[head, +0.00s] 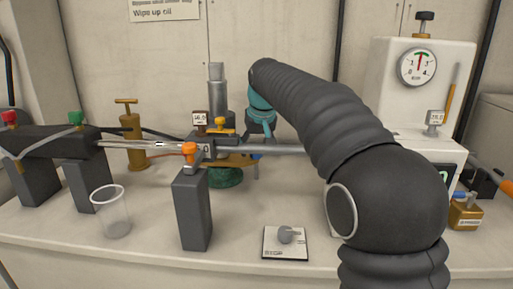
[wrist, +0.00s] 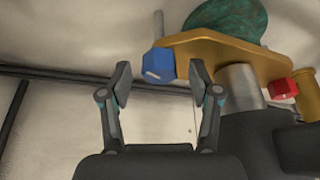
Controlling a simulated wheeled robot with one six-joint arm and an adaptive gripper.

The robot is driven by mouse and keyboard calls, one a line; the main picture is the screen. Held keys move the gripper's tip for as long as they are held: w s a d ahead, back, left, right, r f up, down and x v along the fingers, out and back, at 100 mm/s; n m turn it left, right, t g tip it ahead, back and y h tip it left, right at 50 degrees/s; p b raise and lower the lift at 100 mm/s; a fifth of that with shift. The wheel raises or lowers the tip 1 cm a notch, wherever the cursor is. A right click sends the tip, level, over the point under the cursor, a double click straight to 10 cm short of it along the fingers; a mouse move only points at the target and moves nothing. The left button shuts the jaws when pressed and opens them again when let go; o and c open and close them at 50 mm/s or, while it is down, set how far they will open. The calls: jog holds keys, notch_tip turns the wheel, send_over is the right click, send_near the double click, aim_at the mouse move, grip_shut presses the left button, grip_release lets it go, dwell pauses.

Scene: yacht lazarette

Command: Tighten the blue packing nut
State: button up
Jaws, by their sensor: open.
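The blue packing nut (wrist: 158,65) is a hexagonal nut on the left end of a brass flange (wrist: 230,50) in the wrist view. A thin grey rod (wrist: 158,22) rises above it in that picture. A red nut (wrist: 283,88) sits at the flange's right end. My gripper (wrist: 160,76) is open. Its two fingertips are on either side of the blue nut in the picture; I cannot tell whether they reach around it. In the head view my arm bends down behind the pipe to the brass flange (head: 238,161), with the gripper largely hidden there.
A horizontal pipe (head: 290,149) runs in front of the flange, over a dark block (head: 193,210). A clear cup (head: 113,212), a brass pump (head: 132,136), a small plate with a knob (head: 285,242) and a white gauge unit (head: 420,95) stand around. The front counter is partly free.

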jog(key=shift+r, duration=0.1)
jog(key=v, duration=1.1)
jog(key=shift+s+r, duration=0.2)
jog(key=shift+r, duration=0.15)
jog(key=shift+s+d, duration=0.1)
jog(key=shift+d, duration=0.05)
